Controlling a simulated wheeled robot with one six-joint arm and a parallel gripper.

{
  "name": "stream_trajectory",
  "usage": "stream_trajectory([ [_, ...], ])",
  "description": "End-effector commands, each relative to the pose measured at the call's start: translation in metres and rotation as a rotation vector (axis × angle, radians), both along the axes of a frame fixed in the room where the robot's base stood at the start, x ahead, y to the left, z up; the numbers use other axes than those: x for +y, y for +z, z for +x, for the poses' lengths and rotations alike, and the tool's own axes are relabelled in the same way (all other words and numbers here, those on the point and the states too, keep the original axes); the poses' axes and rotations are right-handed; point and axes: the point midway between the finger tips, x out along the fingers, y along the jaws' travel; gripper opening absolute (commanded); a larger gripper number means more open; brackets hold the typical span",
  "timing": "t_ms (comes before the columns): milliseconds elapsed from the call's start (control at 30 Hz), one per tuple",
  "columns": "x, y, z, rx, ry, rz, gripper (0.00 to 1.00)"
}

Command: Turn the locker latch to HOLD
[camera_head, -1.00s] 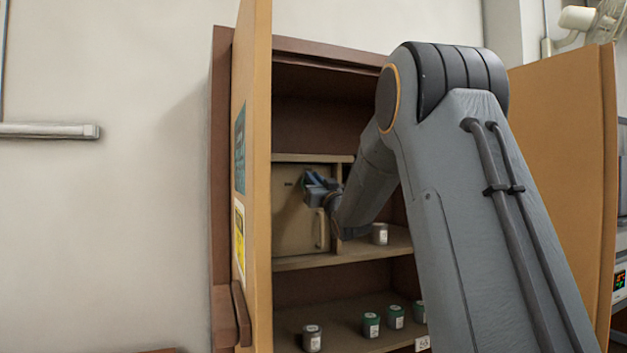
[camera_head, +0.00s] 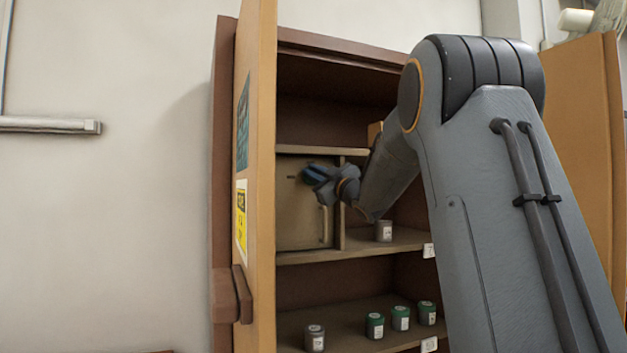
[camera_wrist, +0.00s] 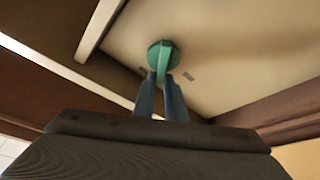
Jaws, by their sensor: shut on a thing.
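The locker (camera_head: 300,225) is a small beige box with a closed door and a pale vertical handle (camera_head: 325,225), set on a cabinet shelf. The latch (camera_wrist: 160,55) is a green round knob with a raised grip on the door face in the wrist view. My gripper (camera_wrist: 163,80) is shut on the latch grip, one finger on each side. In the head view my gripper (camera_head: 312,176) is at the upper part of the locker door and hides the latch. Small marks sit on either side of the knob, but their lettering cannot be read.
The cabinet's open left door (camera_head: 258,200) stands close to the left of the locker. A grey-lidded jar (camera_head: 383,231) stands right of the locker. Several jars, some green like this one (camera_head: 375,325), stand on the shelf below. The open right door (camera_head: 580,120) is behind my arm.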

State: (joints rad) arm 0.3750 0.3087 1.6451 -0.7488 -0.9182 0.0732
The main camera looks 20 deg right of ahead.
Motion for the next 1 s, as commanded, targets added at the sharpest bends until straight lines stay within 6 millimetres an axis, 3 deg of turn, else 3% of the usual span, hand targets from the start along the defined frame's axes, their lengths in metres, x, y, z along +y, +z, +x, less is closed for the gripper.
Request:
stream_trajectory([
  [600,0.006,-0.007,0.000,0.002,-0.001,-0.583,0.00],
  [1000,0.008,-0.013,0.000,0.003,0.001,-0.865,0.00],
])
